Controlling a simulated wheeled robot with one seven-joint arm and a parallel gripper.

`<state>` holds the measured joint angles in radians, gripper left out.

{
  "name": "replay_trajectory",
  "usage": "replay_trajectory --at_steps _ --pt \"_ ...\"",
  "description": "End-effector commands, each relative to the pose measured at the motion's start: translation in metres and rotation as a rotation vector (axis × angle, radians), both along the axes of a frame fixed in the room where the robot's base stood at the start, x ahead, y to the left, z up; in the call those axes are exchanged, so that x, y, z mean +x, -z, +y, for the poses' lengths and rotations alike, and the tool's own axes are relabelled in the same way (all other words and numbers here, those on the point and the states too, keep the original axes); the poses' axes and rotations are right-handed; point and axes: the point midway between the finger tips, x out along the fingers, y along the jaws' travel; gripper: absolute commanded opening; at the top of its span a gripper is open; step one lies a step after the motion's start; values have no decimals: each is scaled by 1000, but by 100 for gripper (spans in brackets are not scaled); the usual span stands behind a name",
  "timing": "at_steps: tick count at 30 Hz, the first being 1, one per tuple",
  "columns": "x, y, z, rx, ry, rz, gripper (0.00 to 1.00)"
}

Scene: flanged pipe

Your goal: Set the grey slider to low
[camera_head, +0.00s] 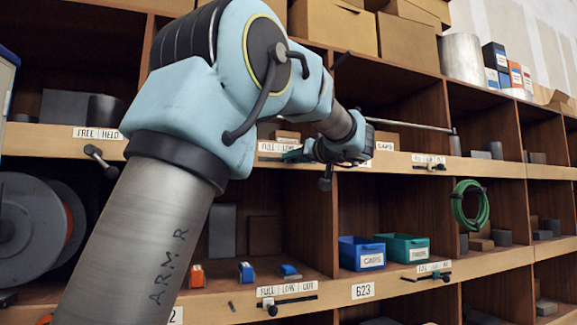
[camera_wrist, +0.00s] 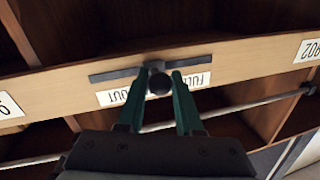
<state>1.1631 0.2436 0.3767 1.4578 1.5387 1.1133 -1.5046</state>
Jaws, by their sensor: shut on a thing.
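The grey slider (camera_wrist: 158,84) has a dark round knob and sits about the middle of a dark straight track (camera_wrist: 205,52) on a wooden shelf edge, in the wrist view. A white label (camera_wrist: 196,80) beside the track appears upside down; FULL shows on one side of the knob and OUT on the other. The label's middle is hidden behind the knob and fingers. My gripper (camera_wrist: 159,74) has its two green fingers on either side of the knob, shut on it. In the head view my gripper (camera_head: 292,156) is at the upper shelf edge, partly hiding the slider.
A blue bin (camera_head: 361,254) and a green bin (camera_head: 403,248) stand above that edge. A lever (camera_head: 100,160) is at the left. A thin rod (camera_wrist: 235,107) runs below the shelf edge in the wrist view.

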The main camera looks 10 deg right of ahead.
Motion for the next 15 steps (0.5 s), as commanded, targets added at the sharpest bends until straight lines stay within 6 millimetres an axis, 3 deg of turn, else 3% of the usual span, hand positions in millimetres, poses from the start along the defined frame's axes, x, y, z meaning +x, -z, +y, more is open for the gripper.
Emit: replay_trajectory --at_steps 7,8,15 --pt "0 -1 0 -1 -1 0 0" --pt "0 -1 0 -1 -1 0 38" --pt "0 0 0 -1 -1 0 64"
